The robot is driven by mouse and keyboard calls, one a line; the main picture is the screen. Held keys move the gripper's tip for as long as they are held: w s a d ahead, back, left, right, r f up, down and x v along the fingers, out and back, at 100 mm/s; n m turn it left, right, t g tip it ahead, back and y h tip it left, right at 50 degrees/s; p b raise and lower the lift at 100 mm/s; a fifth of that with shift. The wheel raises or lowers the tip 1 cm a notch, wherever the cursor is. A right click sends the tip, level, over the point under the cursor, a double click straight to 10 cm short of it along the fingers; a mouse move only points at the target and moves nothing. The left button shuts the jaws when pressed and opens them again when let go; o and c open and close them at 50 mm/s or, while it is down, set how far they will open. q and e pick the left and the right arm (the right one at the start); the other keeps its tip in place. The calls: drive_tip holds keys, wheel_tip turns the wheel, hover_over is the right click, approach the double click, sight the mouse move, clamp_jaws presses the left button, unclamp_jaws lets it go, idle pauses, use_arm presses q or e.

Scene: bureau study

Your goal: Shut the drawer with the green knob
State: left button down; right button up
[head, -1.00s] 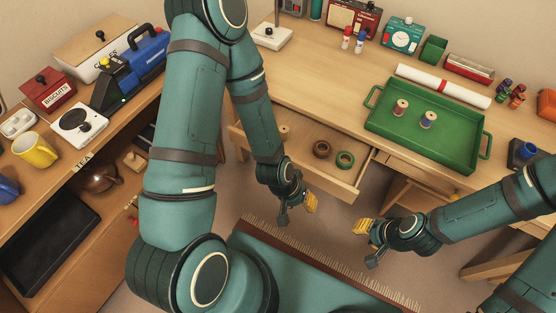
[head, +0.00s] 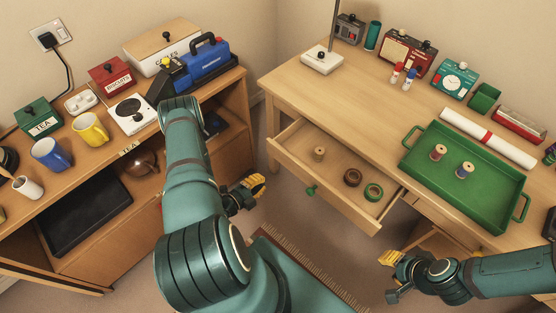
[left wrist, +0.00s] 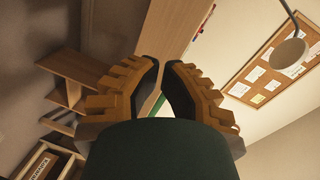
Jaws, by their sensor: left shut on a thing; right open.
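The drawer (head: 330,165) under the desk stands pulled out, with its green knob (head: 311,190) on the front. Inside lie a small wooden piece (head: 319,154), a brown ring (head: 352,178) and a green ring (head: 373,192). My left gripper (head: 256,186) is left of the knob in the head view, apart from it. In the left wrist view its fingers (left wrist: 161,72) close towards each other; I cannot make out what is between them. My right gripper (head: 390,272) is open and empty, below and right of the drawer front.
The desk carries a green tray (head: 413,159) with two spools, a rolled paper (head: 487,137) and a lamp base (head: 322,60). A shelf unit (head: 228,85) with mugs and tins stands at the left. Floor shows between the shelf unit and the drawer.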

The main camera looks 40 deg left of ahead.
sight(283, 156)
use_arm(q)
drive_tip(key=w, duration=0.3)
drive_tip(key=w+m+t, duration=0.1)
drive_tip(key=w, duration=0.3)
drive_tip(key=w+r+m+t+b, duration=0.1)
drive_tip(key=w, duration=0.2)
drive_tip(key=shift+w+a, duration=0.2)
drive_tip(key=shift+a, duration=0.1)
drive_tip(key=shift+m, duration=0.3)
